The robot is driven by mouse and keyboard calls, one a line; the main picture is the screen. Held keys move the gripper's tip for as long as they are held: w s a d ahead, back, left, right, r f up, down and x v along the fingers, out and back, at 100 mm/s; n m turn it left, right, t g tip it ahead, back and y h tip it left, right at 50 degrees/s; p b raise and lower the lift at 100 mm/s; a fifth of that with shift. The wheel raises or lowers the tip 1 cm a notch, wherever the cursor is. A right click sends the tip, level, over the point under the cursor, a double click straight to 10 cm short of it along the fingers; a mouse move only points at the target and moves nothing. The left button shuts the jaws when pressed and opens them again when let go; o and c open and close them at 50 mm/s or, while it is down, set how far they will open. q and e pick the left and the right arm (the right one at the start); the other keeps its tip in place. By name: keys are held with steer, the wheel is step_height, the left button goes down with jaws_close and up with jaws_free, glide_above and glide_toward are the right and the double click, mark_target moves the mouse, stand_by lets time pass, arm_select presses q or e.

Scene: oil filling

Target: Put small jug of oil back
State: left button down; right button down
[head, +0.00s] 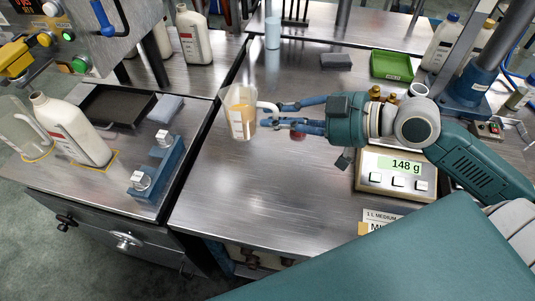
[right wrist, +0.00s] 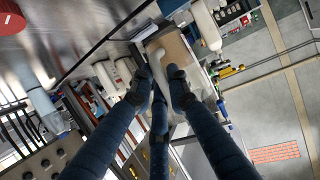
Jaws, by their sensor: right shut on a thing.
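The small jug of oil (head: 241,112) is a clear jug with amber liquid and a white handle. It is held upright above the middle bench near its left edge, and I cannot tell how high. My right gripper (head: 268,114) comes from the right and is shut on the jug's handle. In the right wrist view the fingers (right wrist: 158,76) close around the pale handle, and the jug's tan contents (right wrist: 174,48) show beyond it. My left gripper is not in view.
A larger clear jug (head: 18,125) and a white bottle (head: 72,128) stand in yellow outlines on the left bench, near a black tray (head: 112,105) and blue fixture (head: 155,178). A scale (head: 375,182) reading 148 g sits right. The middle bench's front (head: 260,200) is clear.

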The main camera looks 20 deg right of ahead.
step_height(320, 180, down, 13)
steer(key=shift+f+b, duration=0.1)
steer(key=shift+b, duration=0.45)
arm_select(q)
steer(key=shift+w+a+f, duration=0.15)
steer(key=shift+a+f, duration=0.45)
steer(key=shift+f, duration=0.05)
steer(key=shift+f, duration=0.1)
arm_select(e)
steer(key=c, duration=2.1)
jaws_free()
steer(key=shift+f, duration=0.1)
steer(key=o, duration=0.4)
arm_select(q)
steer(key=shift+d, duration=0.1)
